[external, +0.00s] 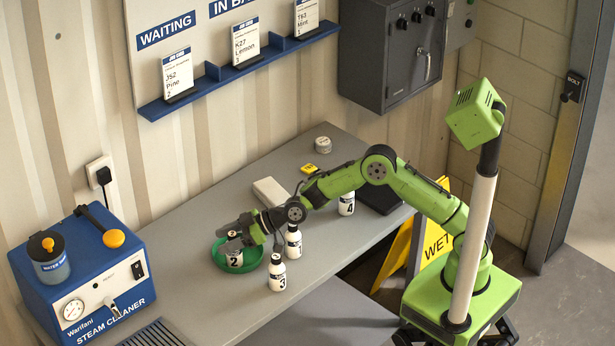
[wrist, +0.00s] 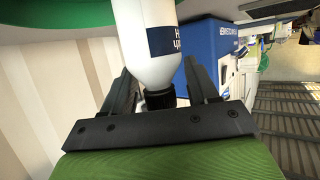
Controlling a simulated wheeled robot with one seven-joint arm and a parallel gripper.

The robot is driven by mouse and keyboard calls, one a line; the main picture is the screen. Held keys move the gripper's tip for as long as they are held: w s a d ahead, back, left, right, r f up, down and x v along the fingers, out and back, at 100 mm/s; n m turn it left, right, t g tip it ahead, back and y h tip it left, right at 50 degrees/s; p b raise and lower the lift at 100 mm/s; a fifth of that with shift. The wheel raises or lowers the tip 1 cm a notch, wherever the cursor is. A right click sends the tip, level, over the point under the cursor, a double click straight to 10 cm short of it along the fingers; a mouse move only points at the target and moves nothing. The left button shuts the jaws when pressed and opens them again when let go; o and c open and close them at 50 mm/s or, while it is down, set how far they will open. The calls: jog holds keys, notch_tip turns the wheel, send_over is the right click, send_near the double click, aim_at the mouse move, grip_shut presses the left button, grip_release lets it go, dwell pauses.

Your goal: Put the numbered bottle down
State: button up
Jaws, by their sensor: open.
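A white bottle numbered 2 (external: 234,259) with a dark label stands in a round green dish (external: 254,263) on the grey bench. My gripper (external: 237,240) is at the bottle's top, its jaws open. In the wrist view the bottle (wrist: 148,62) shows between my two spread fingers (wrist: 157,75), with its black cap toward the palm and a gap on at least the right side. Green at the top edge of that view looks like the dish (wrist: 60,8).
Bottle 3 (external: 277,273) and another bottle (external: 293,243) stand close right of the dish. Bottle 4 (external: 346,204) is farther right. A pale block (external: 270,191) lies behind. A blue steam cleaner (external: 85,275) stands left. The bench front is fairly clear.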

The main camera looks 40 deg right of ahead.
jog(key=v, duration=1.2)
jog(key=shift+r+b, duration=0.2)
jog(key=shift+b, duration=0.15)
jog(key=s+d+r+m+h, duration=0.1)
jog(key=s+d+r+h, duration=0.2)
jog(key=d, duration=0.4)
jog(key=s+d+r+m+h, duration=0.2)
jog(key=s+d+r, duration=0.1)
jog(key=s+d, duration=0.3)
jog(key=s+d+r+m+h, duration=0.1)
jog(key=s+d+r+h, duration=0.15)
jog(key=d, duration=0.55)
jog(key=s+d+m+g+h, duration=0.1)
jog(key=s+d+m, duration=0.2)
jog(key=s+d, duration=0.3)
jog(key=s+d+m+g+h, duration=0.1)
jog(key=s+d+m+h, duration=0.1)
jog(key=s+d, duration=0.4)
jog(key=s+m, duration=0.1)
jog(key=s, duration=0.4)
jog(key=shift+s+f+m, duration=0.25)
jog(key=shift+f+m, duration=0.15)
